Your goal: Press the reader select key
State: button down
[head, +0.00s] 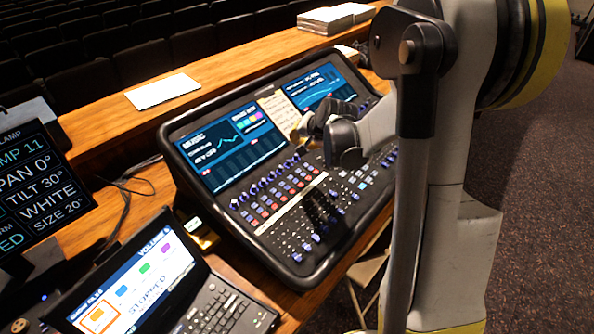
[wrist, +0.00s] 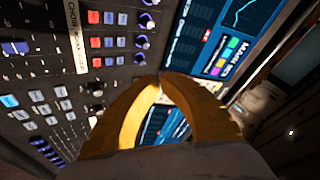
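The mixing desk (head: 285,262) stands on the wooden counter, with rows of small keys, blue-ringed knobs and faders below its screens. The reader select key cannot be picked out, as the key labels are too small to read. In the wrist view, red and blue-grey keys (wrist: 95,42) lie beside a white label strip (wrist: 75,35) reading "CHOIR" at one end. My gripper (head: 298,135) hangs over the upper middle of the desk and hides part of it. In the wrist view, its yellow fingers (wrist: 160,79) curve together at the tips, with nothing visible between them.
A laptop-like console (head: 135,285) and a dark lamp display (head: 38,190) stand to the left. White paper (head: 163,92) and a stack of booklets (head: 328,20) lie on the wooden ledge behind.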

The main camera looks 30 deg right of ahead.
aim_at(294, 166)
jog(key=shift+f, duration=0.1)
jog(key=f+b, duration=0.2)
jog(key=f, duration=0.1)
jog(key=f+b, duration=0.2)
jog(key=w+f+b, duration=0.1)
jog(key=f+b, duration=0.1)
jog(key=f, duration=0.1)
jog(key=shift+a+f+b, duration=0.2)
jog(key=shift+f+b, duration=0.1)
dwell(1.1)
jog(key=shift+f+b, duration=0.4)
jog(key=shift+b, duration=0.05)
jog(key=shift+f+b, duration=0.3)
jog(key=shift+f, duration=0.05)
dwell(0.5)
jog(key=shift+r, duration=0.1)
jog(key=shift+s+r+p, duration=0.1)
jog(key=shift+r+p, duration=0.45)
jog(key=shift+r, duration=0.15)
